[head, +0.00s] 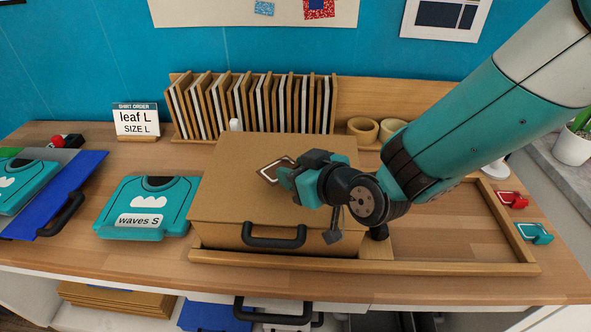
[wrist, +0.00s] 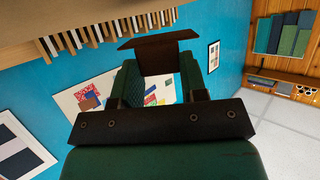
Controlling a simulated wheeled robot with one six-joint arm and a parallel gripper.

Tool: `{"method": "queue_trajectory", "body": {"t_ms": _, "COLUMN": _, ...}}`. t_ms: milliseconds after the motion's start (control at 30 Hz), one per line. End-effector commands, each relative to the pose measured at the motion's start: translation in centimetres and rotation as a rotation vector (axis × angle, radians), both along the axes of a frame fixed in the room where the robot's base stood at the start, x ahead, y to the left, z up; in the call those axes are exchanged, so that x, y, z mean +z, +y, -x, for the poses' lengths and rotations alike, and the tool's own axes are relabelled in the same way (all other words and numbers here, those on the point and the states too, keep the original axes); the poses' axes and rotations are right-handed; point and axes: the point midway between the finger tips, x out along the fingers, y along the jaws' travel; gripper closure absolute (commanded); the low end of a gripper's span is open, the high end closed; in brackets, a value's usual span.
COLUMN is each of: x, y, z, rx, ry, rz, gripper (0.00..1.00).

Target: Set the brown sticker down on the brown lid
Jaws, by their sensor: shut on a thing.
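The brown sticker (head: 273,170) is a small brown diamond with a pale border. It shows at the tips of my gripper (head: 284,175) in the head view, over the brown lid (head: 228,172), which is the flat top of a box with a black front handle. My gripper is shut on the sticker. I cannot tell whether the sticker touches the lid. In the wrist view my gripper (wrist: 160,80) has a dark brown piece (wrist: 158,40) between and beyond its green fingers. My wrist and arm hide the lid's right part.
Left of the box lies a teal folded shirt (head: 148,207) marked waves S. A rack of upright boards (head: 255,104) runs behind the box. Tape rolls (head: 363,129) and an empty wooden frame (head: 465,268) are right.

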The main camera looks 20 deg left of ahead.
Motion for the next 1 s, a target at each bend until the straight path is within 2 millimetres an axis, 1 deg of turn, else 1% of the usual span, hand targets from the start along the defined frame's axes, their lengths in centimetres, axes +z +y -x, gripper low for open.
{"method": "queue_trajectory", "body": {"t_ms": 467, "x": 0.0, "y": 0.0, "z": 0.0, "rx": 0.000, "ry": 0.000, "rz": 0.000, "gripper": 1.00}}
{"method": "queue_trajectory", "body": {"t_ms": 800, "x": -1.0, "y": 0.0, "z": 0.0, "rx": 0.000, "ry": 0.000, "rz": 0.000, "gripper": 1.00}}
{"method": "queue_trajectory", "body": {"t_ms": 1000, "x": -1.0, "y": 0.0, "z": 0.0, "rx": 0.000, "ry": 0.000, "rz": 0.000, "gripper": 1.00}}
